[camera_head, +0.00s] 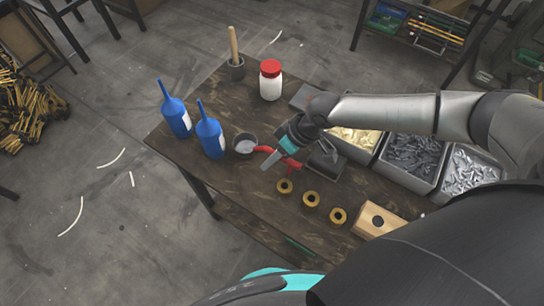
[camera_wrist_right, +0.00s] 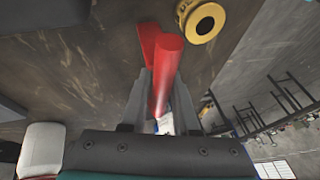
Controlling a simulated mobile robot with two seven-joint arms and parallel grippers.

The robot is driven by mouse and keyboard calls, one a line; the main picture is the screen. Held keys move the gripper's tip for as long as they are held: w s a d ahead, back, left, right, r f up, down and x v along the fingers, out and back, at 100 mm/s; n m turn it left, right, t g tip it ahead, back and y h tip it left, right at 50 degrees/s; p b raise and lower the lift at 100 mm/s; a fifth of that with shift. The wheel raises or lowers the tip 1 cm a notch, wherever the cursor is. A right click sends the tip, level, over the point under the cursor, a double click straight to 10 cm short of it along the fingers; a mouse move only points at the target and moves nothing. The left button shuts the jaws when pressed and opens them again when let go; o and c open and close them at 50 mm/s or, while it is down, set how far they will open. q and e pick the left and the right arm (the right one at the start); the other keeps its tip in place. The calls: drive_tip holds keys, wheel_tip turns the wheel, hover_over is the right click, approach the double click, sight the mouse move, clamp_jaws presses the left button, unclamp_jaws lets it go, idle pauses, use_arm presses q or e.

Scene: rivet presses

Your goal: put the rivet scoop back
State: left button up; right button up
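My right gripper (camera_head: 278,158) is low over the middle of the workbench (camera_head: 240,185). In the right wrist view its two fingers (camera_wrist_right: 163,95) lie close on both sides of a thick red handle (camera_wrist_right: 167,65), which I take as the rivet scoop's. A second, darker red piece (camera_wrist_right: 148,38) lies behind that handle. In the head view red shows on both sides of the gripper (camera_head: 293,164). The scoop's bowl is not clearly seen. My left gripper is not in view.
Bins of gold (camera_head: 356,140), dark (camera_head: 412,154) and silver (camera_head: 470,171) pieces line the right. Several yellow rings (camera_head: 311,199), a wooden block (camera_head: 378,221), two blue bottles (camera_head: 210,137) and a red-lidded white jar (camera_head: 271,82) stand around. The bench's front left is bare.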

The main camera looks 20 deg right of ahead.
drive_tip(key=shift+o, duration=1.3)
drive_tip(key=shift+r, duration=0.1)
drive_tip(key=p+v, duration=0.2)
drive_tip(key=v, duration=1)
